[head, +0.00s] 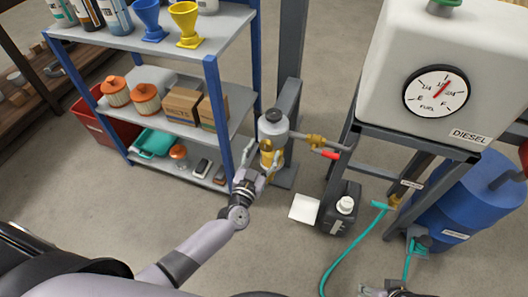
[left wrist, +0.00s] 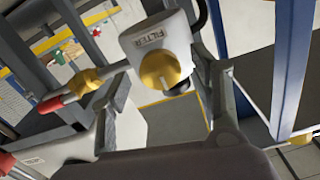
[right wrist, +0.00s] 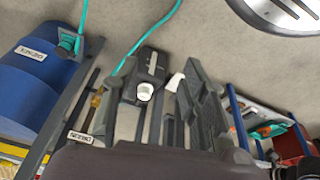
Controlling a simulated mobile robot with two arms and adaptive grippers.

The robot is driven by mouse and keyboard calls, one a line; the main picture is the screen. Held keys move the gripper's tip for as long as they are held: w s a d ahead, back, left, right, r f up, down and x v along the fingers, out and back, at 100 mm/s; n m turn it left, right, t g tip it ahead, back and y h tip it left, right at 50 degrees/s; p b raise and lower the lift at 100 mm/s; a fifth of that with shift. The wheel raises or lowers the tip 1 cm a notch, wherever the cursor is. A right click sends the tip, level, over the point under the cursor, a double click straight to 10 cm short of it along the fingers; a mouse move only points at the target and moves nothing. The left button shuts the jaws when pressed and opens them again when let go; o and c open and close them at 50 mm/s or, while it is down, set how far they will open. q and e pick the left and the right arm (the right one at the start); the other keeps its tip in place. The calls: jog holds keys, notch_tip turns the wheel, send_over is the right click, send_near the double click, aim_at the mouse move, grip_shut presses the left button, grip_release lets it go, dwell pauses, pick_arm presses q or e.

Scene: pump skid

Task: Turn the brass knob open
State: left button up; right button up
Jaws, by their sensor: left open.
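The brass knob (left wrist: 160,70) shows as a round yellow face under the grey filter housing (left wrist: 155,38) in the left wrist view. In the head view, the brass part (head: 267,158) sits below the grey filter head (head: 272,124), partly hidden by my gripper. My left gripper (head: 259,161) is open, with one finger on each side of the brass part. In the left wrist view the fingers stand apart around the knob; I cannot tell whether they touch it. My right gripper (head: 385,290) is at the bottom edge of the head view, mostly cut off, away from the knob.
A brass valve (head: 316,140) with a red lever (head: 331,155) is right of the filter. The blue-post shelf (head: 225,100) stands close on the left. A black jug (head: 340,208), diesel tank (head: 420,50), blue drum (head: 470,195) and teal hose (head: 338,255) are right.

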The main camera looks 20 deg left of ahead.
pick_arm(q)
jog(key=shift+w, duration=0.6)
jog(key=shift+c, duration=0.4)
jog(key=c, duration=1.1)
